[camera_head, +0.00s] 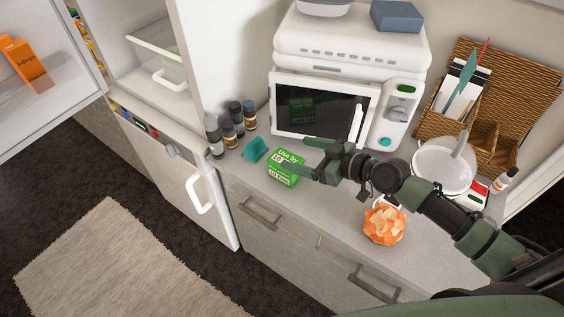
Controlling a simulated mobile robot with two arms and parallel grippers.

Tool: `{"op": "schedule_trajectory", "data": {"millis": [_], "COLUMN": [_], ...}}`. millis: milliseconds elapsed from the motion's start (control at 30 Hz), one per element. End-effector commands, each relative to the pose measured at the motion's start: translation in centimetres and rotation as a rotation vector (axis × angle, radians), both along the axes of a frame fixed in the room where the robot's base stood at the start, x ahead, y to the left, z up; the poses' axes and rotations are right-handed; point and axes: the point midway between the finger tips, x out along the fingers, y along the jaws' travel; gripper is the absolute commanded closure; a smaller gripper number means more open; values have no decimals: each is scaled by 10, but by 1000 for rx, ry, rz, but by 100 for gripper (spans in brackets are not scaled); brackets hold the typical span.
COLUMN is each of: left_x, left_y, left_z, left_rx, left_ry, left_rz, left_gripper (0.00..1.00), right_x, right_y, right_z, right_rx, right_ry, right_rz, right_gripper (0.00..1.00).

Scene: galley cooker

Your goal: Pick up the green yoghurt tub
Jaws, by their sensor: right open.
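The green yoghurt tub (287,158), boxy with white lettering reading "Use by 10", stands on the grey counter in front of the microwave. My right gripper (299,156) reaches in from the right and is open. Its lower finger overlaps the right part of the tub in the picture, and its upper finger shows just behind the tub's upper right corner. I cannot tell whether either finger touches the tub. My left gripper is not in view.
A teal object (255,149) and several dark-capped jars (249,117) stand left of the tub. The white microwave (388,115) is behind. An orange crumpled-looking object (384,225), a white bowl (442,172) and a wicker organiser (483,132) are to the right.

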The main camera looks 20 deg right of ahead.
Motion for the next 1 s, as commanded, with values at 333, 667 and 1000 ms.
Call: {"op": "schedule_trajectory", "data": {"millis": [333, 667, 1000], "left_x": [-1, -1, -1], "left_y": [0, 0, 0], "left_z": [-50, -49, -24], "left_rx": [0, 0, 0], "left_ry": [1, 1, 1], "left_rz": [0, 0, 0], "left_gripper": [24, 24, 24], "right_x": [0, 15, 51], "right_y": [0, 12, 40], "right_z": [-50, -60, -69], "right_rx": [0, 5, 3], "right_ry": [0, 0, 0], "right_rz": [1, -1, -1], "right_gripper": [18, 18, 18]}}
